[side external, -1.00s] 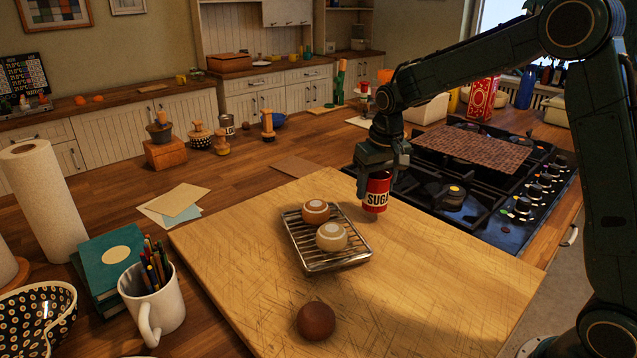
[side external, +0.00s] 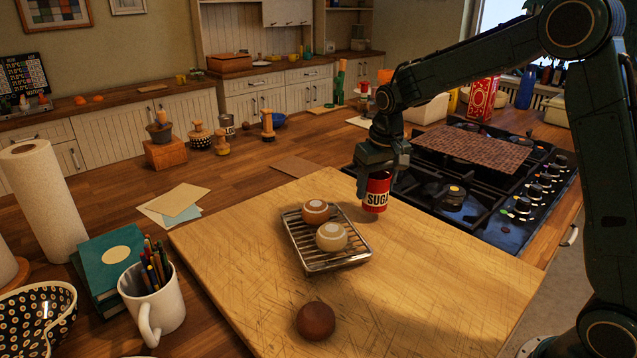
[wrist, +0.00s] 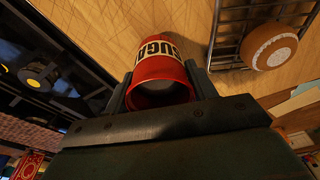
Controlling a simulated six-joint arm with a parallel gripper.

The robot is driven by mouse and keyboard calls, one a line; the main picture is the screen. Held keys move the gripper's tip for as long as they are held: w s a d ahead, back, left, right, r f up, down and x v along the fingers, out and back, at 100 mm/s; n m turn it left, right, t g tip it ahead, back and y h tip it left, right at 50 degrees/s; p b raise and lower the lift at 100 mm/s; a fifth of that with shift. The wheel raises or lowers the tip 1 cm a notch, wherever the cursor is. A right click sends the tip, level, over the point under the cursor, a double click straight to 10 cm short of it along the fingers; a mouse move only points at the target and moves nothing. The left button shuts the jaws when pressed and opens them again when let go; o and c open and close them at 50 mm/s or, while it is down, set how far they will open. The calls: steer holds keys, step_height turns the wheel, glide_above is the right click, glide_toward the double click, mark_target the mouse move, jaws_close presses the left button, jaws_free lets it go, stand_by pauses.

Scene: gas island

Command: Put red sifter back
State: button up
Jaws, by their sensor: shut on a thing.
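The red sifter (side external: 376,194) is a red can with a pale "SUGA…" label, upright near the far right edge of the wooden board (side external: 430,270). My gripper (side external: 374,176) points down from above and is shut on its upper part. In the wrist view the red sifter (wrist: 160,75) sits between the two fingers of my gripper (wrist: 160,92), its rim toward the camera. I cannot tell whether its base touches the board.
A wire rack (side external: 345,262) with two iced buns (side external: 331,236) stands just left of the sifter. A dark brown bun (side external: 315,321) lies at the board's front. The black gas hob (side external: 450,190) is to the right. The board's right half is clear.

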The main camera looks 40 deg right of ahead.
steer(key=shift+w, duration=0.1)
steer(key=w+r+n, duration=0.1)
steer(key=w+r, duration=0.1)
steer(key=w, duration=0.6)
steer(key=w+r+n, duration=0.2)
steer(key=w+r, duration=0.1)
steer(key=w, duration=0.5)
steer(key=shift+w+d+y, duration=0.3)
steer(key=shift+w+d, duration=0.05)
steer(key=shift+f, duration=3.95)
steer(key=shift+f, duration=0.1)
steer(key=o, duration=0.9)
